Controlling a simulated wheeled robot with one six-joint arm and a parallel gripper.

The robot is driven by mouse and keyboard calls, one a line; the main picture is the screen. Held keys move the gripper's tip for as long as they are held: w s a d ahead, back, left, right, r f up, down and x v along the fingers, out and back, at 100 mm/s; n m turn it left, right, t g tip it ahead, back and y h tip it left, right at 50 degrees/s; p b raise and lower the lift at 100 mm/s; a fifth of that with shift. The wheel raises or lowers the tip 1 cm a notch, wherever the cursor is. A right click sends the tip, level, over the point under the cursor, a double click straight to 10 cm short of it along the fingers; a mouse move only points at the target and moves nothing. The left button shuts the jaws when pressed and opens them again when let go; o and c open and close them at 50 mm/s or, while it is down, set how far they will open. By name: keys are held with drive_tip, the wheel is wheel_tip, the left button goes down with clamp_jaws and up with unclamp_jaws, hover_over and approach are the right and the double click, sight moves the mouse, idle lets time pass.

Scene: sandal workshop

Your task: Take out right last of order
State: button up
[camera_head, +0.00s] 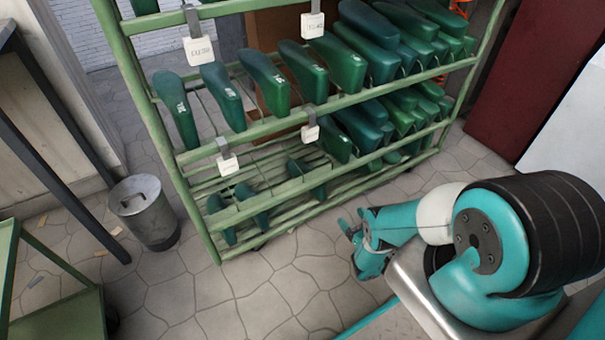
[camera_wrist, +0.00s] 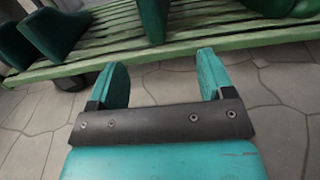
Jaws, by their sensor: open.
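Green and dark teal shoe lasts stand in rows on a green slatted rack (camera_head: 185,195). On the middle shelf, separate lasts include a left one (camera_head: 176,108), a second (camera_head: 223,95) and a third (camera_head: 265,82); tighter groups (camera_head: 372,50) stand to the right. White tags hang on the rails, their print too small to read. The bottom shelf holds several lasts, one at its left (camera_head: 218,215). My gripper (camera_head: 355,225) is low in front of the rack, apart from it. In the wrist view my gripper (camera_wrist: 163,80) is open and empty, facing the lowest shelf (camera_wrist: 185,45).
A grey metal bin (camera_head: 146,215) stands left of the rack. A green cart or table (camera_head: 60,315) is at the lower left, with a dark-legged table above it. A dark red panel (camera_head: 520,75) stands at the right. The stone floor before the rack is clear.

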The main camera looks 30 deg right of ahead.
wheel_tip(320, 180, down, 3)
drive_tip(key=s+a+b, duration=0.1)
drive_tip(key=b, duration=1)
approach(324, 190)
drive_tip(key=w+f, duration=0.1)
drive_tip(key=w, duration=0.2)
drive_tip(key=w+b, duration=0.2)
drive_tip(key=w, duration=0.1)
drive_tip(key=shift+w+d+r+b, duration=0.1)
drive_tip(key=shift+w+d+b, duration=0.05)
drive_tip(key=shift+w+b, duration=0.2)
drive_tip(key=shift+w+r, duration=0.15)
drive_tip(key=shift+w, duration=0.3)
drive_tip(key=w+b, duration=0.3)
drive_tip(key=b, duration=0.2)
drive_tip(key=shift+w+a, duration=0.2)
drive_tip(key=shift+w+b, duration=0.65)
drive_tip(key=shift+b, duration=0.15)
drive_tip(key=shift+w+r, duration=0.2)
drive_tip(key=shift+r, duration=0.1)
drive_tip(key=c, duration=1)
